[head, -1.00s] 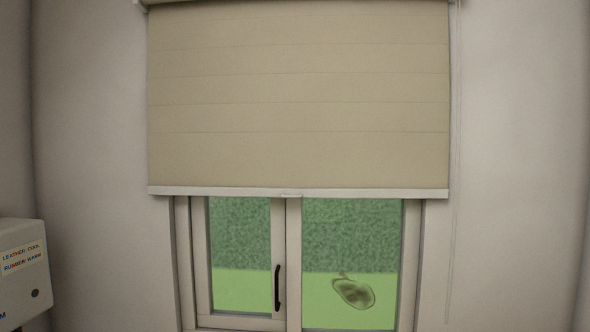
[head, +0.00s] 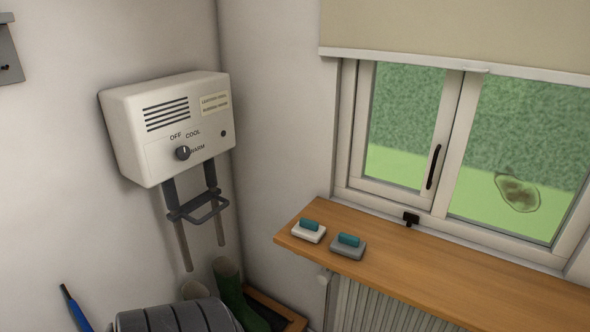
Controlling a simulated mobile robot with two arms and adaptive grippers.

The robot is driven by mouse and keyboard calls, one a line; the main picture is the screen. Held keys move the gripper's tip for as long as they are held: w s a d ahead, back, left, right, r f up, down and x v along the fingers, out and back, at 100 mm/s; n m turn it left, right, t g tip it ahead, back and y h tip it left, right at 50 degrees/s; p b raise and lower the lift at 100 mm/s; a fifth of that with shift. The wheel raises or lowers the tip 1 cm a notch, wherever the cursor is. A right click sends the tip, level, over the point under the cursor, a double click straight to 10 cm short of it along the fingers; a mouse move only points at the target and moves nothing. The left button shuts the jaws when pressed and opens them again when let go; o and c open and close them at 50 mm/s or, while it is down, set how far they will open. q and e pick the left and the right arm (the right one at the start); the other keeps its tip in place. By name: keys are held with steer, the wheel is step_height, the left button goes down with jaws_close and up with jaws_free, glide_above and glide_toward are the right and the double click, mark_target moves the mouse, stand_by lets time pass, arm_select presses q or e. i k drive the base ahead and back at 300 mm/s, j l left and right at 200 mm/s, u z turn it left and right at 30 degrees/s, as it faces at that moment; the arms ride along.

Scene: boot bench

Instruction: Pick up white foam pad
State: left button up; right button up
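The white foam pad (head: 306,236) lies near the left end of the wooden window sill (head: 420,264). It is a pale block with a teal grip on top. A similar grey pad (head: 346,252) with a teal grip lies just right of it, with a small gap between them. Neither of my grippers is in view.
A white wall heater box (head: 168,126) with a dial hangs left of the sill. Green boots (head: 229,285) stand below in a wooden tray (head: 284,310). A radiator (head: 372,308) is under the sill. The sill's right part is clear.

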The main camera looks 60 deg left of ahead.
mark_target(306, 229)
steer(key=u, duration=1.8)
steer(key=i+j+z, duration=0.2)
steer(key=k+j, duration=0.05)
steer(key=k, duration=0.05)
